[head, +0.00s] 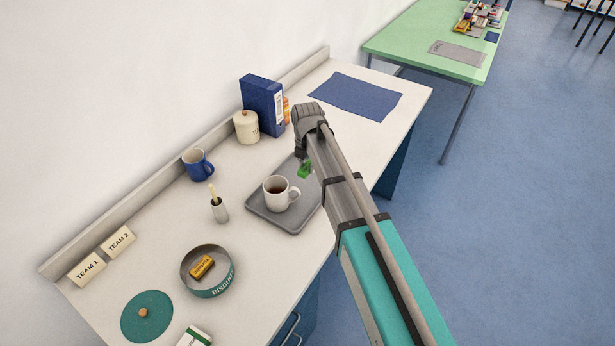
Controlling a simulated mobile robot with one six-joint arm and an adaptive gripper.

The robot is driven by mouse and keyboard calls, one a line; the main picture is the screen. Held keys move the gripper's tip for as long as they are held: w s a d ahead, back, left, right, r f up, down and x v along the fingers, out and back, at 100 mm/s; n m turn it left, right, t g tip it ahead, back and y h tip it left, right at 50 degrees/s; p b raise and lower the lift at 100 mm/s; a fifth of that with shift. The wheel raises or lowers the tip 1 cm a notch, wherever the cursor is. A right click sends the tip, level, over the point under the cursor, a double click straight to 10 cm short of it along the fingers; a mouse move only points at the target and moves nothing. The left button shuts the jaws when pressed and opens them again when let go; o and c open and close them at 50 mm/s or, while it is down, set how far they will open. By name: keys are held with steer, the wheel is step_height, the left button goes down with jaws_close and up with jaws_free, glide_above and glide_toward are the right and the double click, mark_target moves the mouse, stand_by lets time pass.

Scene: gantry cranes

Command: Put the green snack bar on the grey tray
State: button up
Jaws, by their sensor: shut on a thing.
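The green snack bar (305,171) shows in the head view at the lower end of my gripper (302,158). My gripper is shut on it, and the arm hides part of both. The bar appears over the right back part of the grey tray (262,216). I cannot tell whether it touches the tray. The tray lies on the white counter, with a white mug (279,194) of dark drink standing on it.
A round tin (208,284) holds a yellow-brown bar; its teal lid (147,316) lies nearby. A blue mug (197,164), a small pot with a spoon (219,210), a cream jar (246,127) and a blue binder (263,104) stand on the counter. A blue mat (356,96) lies behind.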

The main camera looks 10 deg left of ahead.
steer(key=w+f+b, duration=0.2)
steer(key=w+a+f+b, duration=0.1)
steer(key=w+f+b, duration=0.2)
steer(key=shift+w+a+f, duration=0.15)
steer(key=shift+a+f, duration=0.05)
steer(key=shift+f, duration=0.1)
steer(key=shift+w+a+f+b, duration=0.15)
steer(key=shift+w+f+b, duration=0.3)
steer(key=shift+f+b, duration=0.25)
steer(key=shift+s+f+b, duration=0.1)
steer(key=shift+f+b, duration=1.2)
steer(key=shift+b, duration=0.05)
steer(key=shift+f, duration=0.15)
steer(key=o, duration=1)
steer(key=shift+r, duration=0.2)
step_height(320, 180, up, 12)
steer(key=p, duration=1.2)
